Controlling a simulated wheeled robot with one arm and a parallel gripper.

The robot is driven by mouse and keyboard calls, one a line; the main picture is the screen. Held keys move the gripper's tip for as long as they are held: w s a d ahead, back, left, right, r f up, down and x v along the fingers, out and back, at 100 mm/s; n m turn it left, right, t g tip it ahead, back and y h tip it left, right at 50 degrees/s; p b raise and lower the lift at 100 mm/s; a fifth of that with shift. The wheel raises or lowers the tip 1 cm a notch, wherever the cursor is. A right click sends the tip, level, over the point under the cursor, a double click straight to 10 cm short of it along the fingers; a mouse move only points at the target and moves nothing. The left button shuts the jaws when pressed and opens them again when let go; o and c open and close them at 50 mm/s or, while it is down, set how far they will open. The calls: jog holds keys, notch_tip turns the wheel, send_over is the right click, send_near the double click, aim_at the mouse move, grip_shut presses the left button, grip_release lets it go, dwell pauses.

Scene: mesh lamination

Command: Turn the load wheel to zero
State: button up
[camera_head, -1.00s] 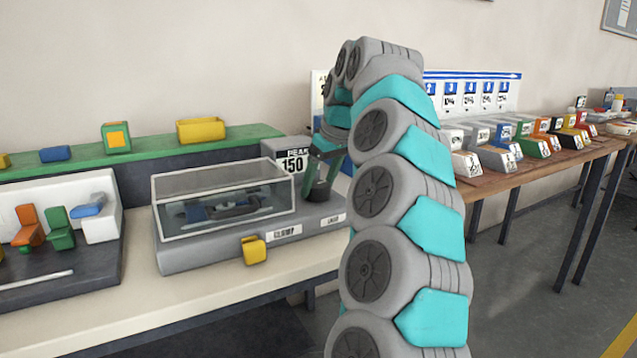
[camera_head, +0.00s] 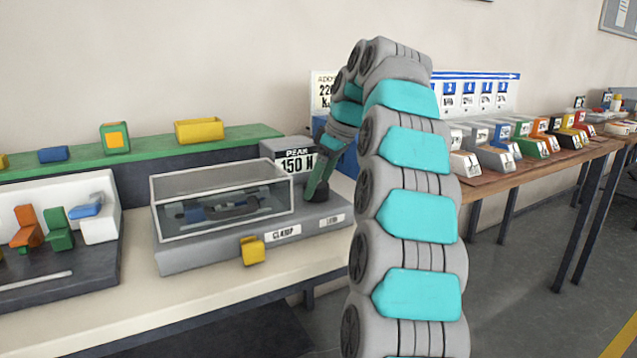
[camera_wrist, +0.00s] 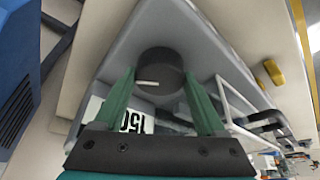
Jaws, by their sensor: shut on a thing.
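The load wheel (camera_wrist: 162,68) is a dark round knob on the right end of the grey tester (camera_head: 190,257), above a label that seems to read LOAD (camera_head: 332,220). In the wrist view its white mark points left. My gripper (camera_wrist: 159,76) has its two green fingers on either side of the wheel, shut on it. In the head view my gripper (camera_head: 319,178) reaches down onto the wheel (camera_head: 317,193) and partly hides it. The display (camera_head: 295,162) behind reads PEAK 150 N.
A clear cover (camera_head: 222,195) encloses the tester's middle, close left of my gripper. A yellow clamp handle (camera_head: 253,250) sticks out in front. A tray of coloured parts (camera_head: 60,280) stands left. A second table (camera_head: 500,185) with several boxes stands right.

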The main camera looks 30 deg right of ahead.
dwell(0.6)
jog(key=o, duration=1.3)
